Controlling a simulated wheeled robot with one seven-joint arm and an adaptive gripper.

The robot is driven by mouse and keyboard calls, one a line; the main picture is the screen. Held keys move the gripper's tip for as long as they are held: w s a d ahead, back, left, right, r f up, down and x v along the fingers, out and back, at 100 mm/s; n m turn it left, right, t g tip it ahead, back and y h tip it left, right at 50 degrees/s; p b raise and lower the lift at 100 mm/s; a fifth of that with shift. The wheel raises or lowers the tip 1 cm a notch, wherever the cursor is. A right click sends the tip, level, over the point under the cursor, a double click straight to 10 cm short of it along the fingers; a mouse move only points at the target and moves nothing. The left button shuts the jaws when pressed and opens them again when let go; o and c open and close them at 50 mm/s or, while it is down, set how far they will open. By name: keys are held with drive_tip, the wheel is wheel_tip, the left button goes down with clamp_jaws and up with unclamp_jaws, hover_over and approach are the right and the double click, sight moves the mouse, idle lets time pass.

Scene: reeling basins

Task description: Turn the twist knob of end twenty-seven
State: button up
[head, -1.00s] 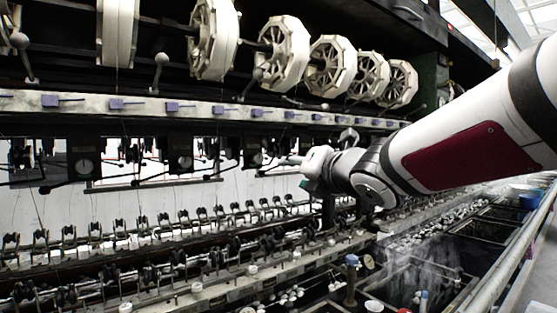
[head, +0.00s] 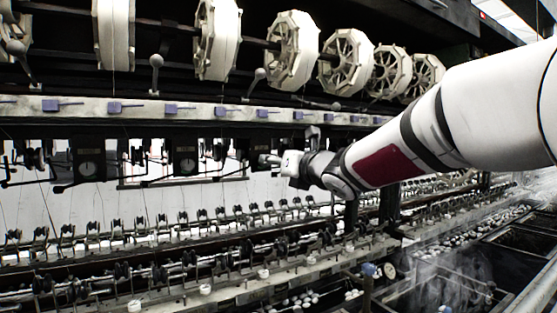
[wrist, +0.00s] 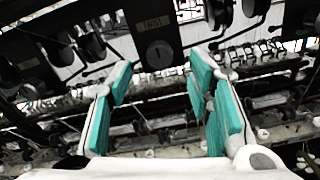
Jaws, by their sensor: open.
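In the wrist view a dark box with a pale label and a round, slotted grey knob (wrist: 159,54) hangs just beyond my gripper (wrist: 162,74).
Another dark box (head: 87,165) hangs farther left. Thin black rods stick out below the boxes. Large pale reels (head: 292,50) hang above a rail with purple tabs (head: 170,107). Rows of small guides (head: 180,222) run below. Steaming basins (head: 450,275) lie at lower right.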

drive_tip(key=shift+p+x, duration=0.4)
drive_tip(key=shift+x, duration=2.2)
drive_tip(key=shift+c, duration=0.3)
clamp_jaws()
